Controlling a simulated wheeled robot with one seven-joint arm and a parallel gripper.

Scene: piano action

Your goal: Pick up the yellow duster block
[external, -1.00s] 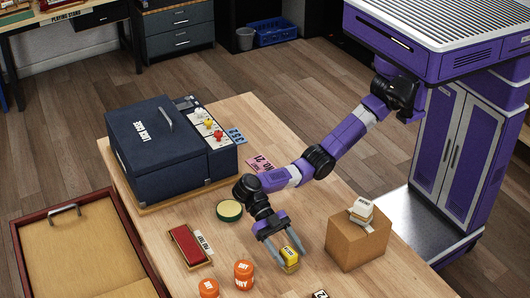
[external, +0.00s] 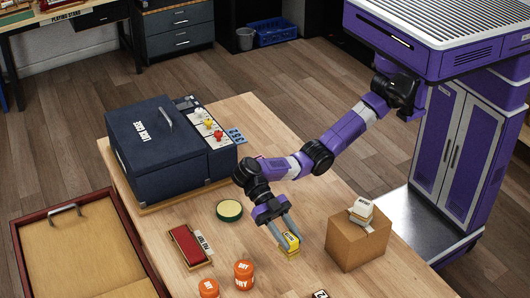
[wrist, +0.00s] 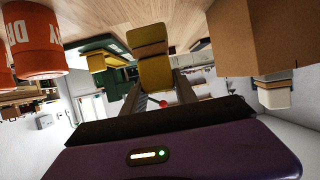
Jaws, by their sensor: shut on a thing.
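The yellow duster block (external: 291,243) is between the fingers of my gripper (external: 285,238) in the external view, near the middle front of the wooden table. My gripper is shut on it. In the wrist view the yellow block (wrist: 154,72) shows between the two fingers, with a brownish band across its middle. The external view does not clearly show whether its lower end is clear of the tabletop.
Orange jars (external: 244,274) stand to the front left. A red block (external: 189,245), a round green-rimmed tin (external: 229,211) and a dark case (external: 165,150) are further left.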

